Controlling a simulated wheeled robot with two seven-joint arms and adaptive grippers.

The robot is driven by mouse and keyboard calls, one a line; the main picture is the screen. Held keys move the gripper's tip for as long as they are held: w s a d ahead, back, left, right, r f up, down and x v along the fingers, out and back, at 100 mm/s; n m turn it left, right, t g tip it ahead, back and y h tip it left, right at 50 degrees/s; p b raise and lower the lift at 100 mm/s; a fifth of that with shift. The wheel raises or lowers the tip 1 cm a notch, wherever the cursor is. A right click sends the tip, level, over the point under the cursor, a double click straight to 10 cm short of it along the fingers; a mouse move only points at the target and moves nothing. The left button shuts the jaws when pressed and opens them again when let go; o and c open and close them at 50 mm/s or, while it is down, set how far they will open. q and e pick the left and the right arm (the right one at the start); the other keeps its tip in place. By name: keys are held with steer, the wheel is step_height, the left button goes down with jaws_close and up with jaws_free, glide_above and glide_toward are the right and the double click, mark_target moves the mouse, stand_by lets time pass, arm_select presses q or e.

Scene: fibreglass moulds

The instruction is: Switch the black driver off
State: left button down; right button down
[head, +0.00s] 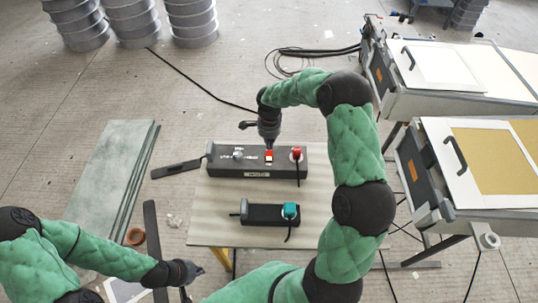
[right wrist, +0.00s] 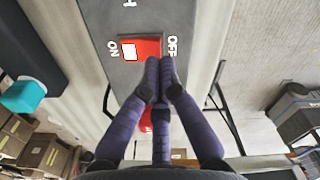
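A long dark driver box (head: 225,170) lies on the table, with a red rocker switch (head: 269,154) on its top. In the right wrist view the red switch (right wrist: 146,46) sits between the white words ON and OFF, with a white patch toward ON. My right gripper (head: 269,143) points down over the switch. In the right wrist view its fingertips (right wrist: 160,68) are together and empty beside the OFF end of the switch; I cannot tell whether they touch it. My left gripper (head: 192,270) is low at the left, away from the box; its opening is unclear.
A red plug (head: 296,153) stands at the box's right end. A smaller black box (head: 262,214) with a teal plug (head: 290,210) lies nearer on the table (head: 215,225). Flat moulds stand at the right, and green sheets (head: 108,175) lie at the left.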

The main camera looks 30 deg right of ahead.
steer(key=shift+f+b, duration=0.85)
steer(key=shift+f, duration=0.35)
stand_by(0.9)
steer(key=shift+r+p, duration=1.95)
steer(key=shift+r, duration=1.6)
